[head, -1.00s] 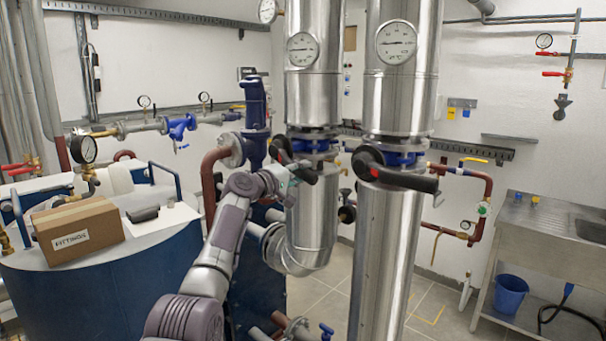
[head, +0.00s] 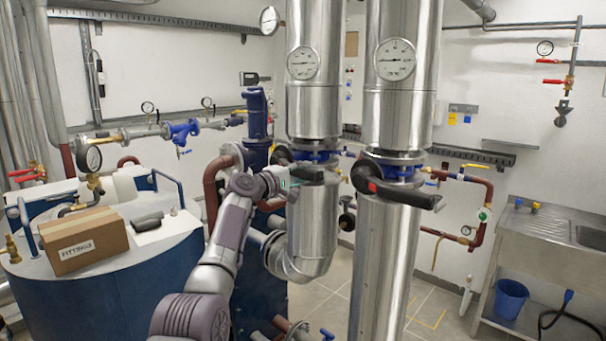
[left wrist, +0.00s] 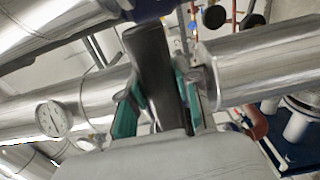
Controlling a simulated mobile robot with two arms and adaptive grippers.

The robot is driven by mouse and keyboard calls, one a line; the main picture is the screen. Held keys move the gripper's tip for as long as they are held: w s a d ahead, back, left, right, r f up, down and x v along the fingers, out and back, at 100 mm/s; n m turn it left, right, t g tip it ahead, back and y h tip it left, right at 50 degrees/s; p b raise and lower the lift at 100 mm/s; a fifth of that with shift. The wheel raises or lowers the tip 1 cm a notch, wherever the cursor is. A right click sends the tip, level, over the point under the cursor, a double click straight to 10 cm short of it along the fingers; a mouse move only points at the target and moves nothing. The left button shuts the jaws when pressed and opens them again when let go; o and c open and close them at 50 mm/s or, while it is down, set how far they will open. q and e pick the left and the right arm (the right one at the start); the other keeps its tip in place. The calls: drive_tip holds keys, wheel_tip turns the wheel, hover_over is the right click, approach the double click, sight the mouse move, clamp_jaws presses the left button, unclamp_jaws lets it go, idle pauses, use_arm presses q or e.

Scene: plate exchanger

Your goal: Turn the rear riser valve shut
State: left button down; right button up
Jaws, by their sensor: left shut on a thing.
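The rear riser is the left silver pipe (head: 312,222) of two, with a blue valve (head: 316,157) below its dial gauge. The valve's black lever (head: 308,173) points toward me in the head view, partly hidden by the gripper. My left gripper (head: 290,179) is at this lever, just left of the pipe. In the left wrist view the dark lever (left wrist: 155,72) stands between the two green finger pads of the left gripper (left wrist: 157,98), which is shut on it. My right gripper is not in view.
The front riser (head: 385,255) stands close on the right, with its own black lever (head: 405,193) sticking out. A cardboard box (head: 83,240) lies on the blue tank (head: 125,285) at left. A steel sink bench (head: 535,235) and blue bucket (head: 511,298) are at right.

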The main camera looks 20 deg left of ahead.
use_arm(q)
drive_tip(key=c, duration=1.1)
unclamp_jaws()
drive_tip(key=shift+a+r, duration=0.15)
drive_tip(key=shift+r, duration=0.35)
drive_tip(key=shift+o, duration=1.4)
drive_tip(key=shift+w+f, duration=0.1)
drive_tip(key=shift+f, duration=0.15)
drive_tip(key=shift+s+a+f, duration=0.15)
drive_tip(key=shift+s+a, duration=0.05)
drive_tip(key=shift+s, duration=0.3)
drive_tip(key=v, duration=1.1)
drive_tip(key=shift+s, duration=0.1)
